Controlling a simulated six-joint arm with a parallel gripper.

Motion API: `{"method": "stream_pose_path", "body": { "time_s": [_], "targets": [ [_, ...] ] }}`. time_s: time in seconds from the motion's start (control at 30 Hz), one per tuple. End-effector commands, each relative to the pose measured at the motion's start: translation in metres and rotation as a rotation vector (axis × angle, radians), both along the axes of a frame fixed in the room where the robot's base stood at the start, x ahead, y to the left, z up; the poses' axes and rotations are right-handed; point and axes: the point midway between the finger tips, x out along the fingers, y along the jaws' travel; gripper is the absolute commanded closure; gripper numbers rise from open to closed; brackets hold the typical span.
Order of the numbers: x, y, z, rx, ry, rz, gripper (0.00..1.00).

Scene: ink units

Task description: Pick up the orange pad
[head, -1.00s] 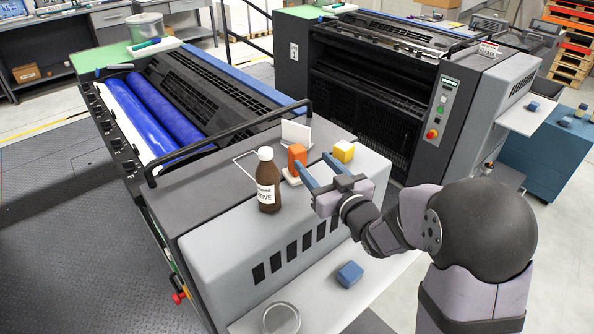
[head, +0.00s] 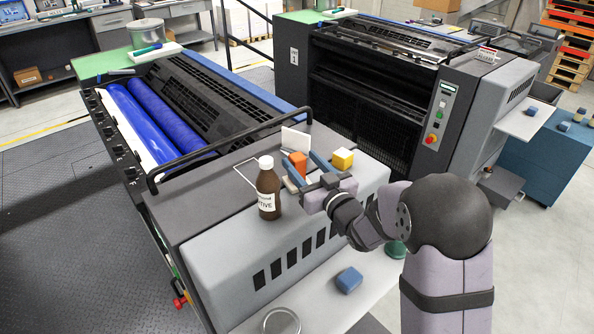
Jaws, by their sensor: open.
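The orange pad (head: 298,160) is a small block on top of the grey press unit, in front of a white upright card. My gripper (head: 301,167) is open, with its two blue fingers reaching toward the pad. One finger is at the pad's left front side and the other at its right. The pad appears to lie between the fingers; whether they touch it I cannot tell.
A brown bottle (head: 267,188) with a white label stands just left of the gripper. A yellow block (head: 342,158) sits close on the right. The white card (head: 295,139) stands behind. A blue block (head: 349,280) and a round clear dish (head: 281,321) are on the lower white shelf.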

Motion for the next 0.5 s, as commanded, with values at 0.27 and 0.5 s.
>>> {"method": "stream_pose_path", "body": {
  "time_s": [0.27,0.5],
  "targets": [
    [0.024,0.017,0.002,-0.001,0.0,0.001,0.48],
    [0.028,0.019,0.001,-0.001,-0.001,0.0,0.48]
  ]
}}
